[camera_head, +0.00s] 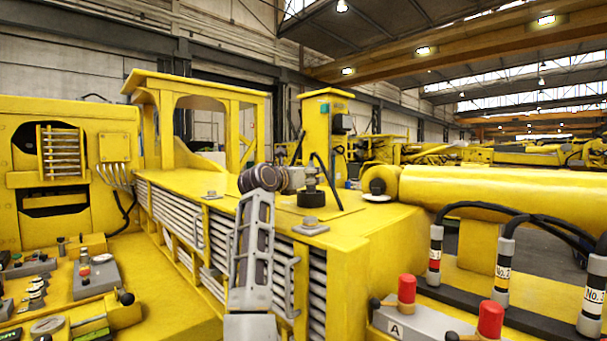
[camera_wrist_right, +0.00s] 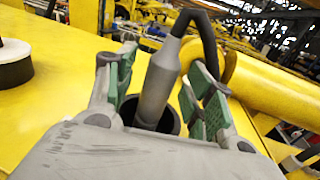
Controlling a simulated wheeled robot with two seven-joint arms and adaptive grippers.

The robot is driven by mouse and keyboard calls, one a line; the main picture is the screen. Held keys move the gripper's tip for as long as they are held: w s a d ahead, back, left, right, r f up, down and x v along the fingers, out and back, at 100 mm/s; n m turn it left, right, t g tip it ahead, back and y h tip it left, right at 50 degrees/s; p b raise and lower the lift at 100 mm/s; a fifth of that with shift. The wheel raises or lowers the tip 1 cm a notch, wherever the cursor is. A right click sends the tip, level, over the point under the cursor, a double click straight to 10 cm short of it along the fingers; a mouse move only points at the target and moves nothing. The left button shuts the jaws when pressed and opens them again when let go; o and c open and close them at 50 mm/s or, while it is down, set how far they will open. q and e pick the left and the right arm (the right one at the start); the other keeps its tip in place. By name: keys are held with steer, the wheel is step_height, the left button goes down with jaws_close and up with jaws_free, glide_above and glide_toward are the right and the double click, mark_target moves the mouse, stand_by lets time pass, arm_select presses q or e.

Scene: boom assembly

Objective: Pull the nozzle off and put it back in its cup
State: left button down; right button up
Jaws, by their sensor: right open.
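The grey nozzle (camera_wrist_right: 160,82) stands between my right gripper's fingers in the right wrist view, with a black hose (camera_wrist_right: 205,38) bending from its top. Its lower end is inside or in front of a dark round cup (camera_wrist_right: 172,116); I cannot tell how deep it sits. My right gripper (camera_wrist_right: 160,88) is open, with one green-padded finger on each side of the nozzle and gaps visible. In the head view, my right gripper (camera_head: 300,179) is over the yellow deck beside a dark upright part and a black round base (camera_head: 311,199). My left gripper is not in view.
A thick yellow boom cylinder (camera_head: 500,198) lies to the right. A control console (camera_head: 95,276) is at the left. A black-and-white round piece (camera_wrist_right: 13,66) is at the wrist view's left.

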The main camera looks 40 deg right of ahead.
steer(key=shift+w+d, duration=0.1)
steer(key=shift+d, duration=0.3)
steer(key=shift+c, duration=0.4)
jaws_close()
steer(key=shift+r+p, duration=1.65)
steer(key=shift+r, duration=0.85)
stand_by(0.7)
